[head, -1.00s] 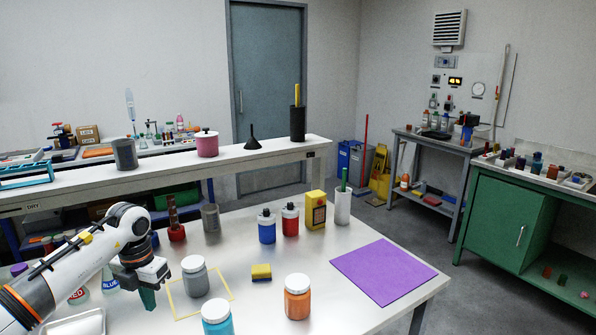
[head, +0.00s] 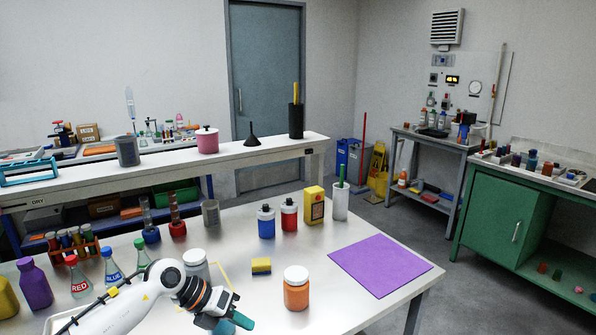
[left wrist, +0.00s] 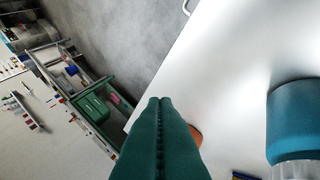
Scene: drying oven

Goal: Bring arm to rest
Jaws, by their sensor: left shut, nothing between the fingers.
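My left arm comes in at the bottom left of the head view. Its gripper (head: 240,321) is low, at the near side of the white table (head: 385,315). The green fingers (left wrist: 160,140) are pressed together with nothing between them in the left wrist view. A blue jar (left wrist: 295,118) with a white lid is to the right of the fingers there; my arm hides it in the head view. A grey jar (head: 195,260) is partly hidden behind my arm. An orange jar (head: 296,292) stands right of the gripper. My right gripper is not in view.
Red and blue bottles (head: 289,217) and a yellow box (head: 314,205) stand at the back. Labelled flasks (head: 78,279) and a purple bottle (head: 34,286) stand at left. The area around the mat is clear.

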